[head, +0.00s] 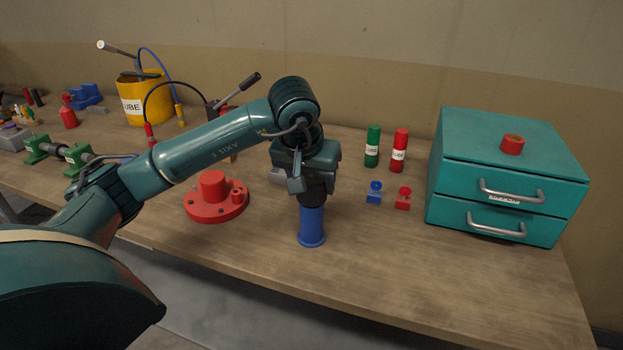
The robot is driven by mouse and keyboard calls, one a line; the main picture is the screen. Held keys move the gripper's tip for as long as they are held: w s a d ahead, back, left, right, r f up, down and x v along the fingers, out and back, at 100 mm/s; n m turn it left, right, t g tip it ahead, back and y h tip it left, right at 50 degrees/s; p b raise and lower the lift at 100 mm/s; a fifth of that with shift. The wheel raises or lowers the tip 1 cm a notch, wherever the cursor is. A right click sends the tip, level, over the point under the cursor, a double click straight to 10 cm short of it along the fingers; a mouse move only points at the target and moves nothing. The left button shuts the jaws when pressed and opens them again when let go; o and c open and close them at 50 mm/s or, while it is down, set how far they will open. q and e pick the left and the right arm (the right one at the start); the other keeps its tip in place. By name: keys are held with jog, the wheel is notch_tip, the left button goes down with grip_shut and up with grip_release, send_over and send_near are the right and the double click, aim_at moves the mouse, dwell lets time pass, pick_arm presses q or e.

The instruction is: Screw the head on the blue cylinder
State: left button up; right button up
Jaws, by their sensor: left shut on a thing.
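The blue cylinder (312,230) stands upright on the wooden workbench, near its front edge. A dark head (313,192) is right on top of it, in line with it. My left gripper (306,176) points down over the cylinder and is shut on this dark head. The gripper's body and fingers hide much of the head, and I cannot tell how far it is seated. My right gripper is not in view.
A red flanged part (216,198) lies left of the cylinder. Small blue (374,193) and red (403,198) pieces, a green can (373,146) and a red can (399,151) stand to the right. A teal drawer box (505,175) fills the right end. A yellow lube bucket (146,100) stands at the back left.

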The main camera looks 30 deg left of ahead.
pick_arm(q)
jog(key=shift+f+b, duration=0.25)
jog(key=shift+b, duration=0.05)
dwell(0.5)
jog(key=shift+f+b, duration=0.7)
jog(key=shift+f, duration=0.05)
jog(key=o, duration=1.1)
jog(key=shift+o, duration=0.2)
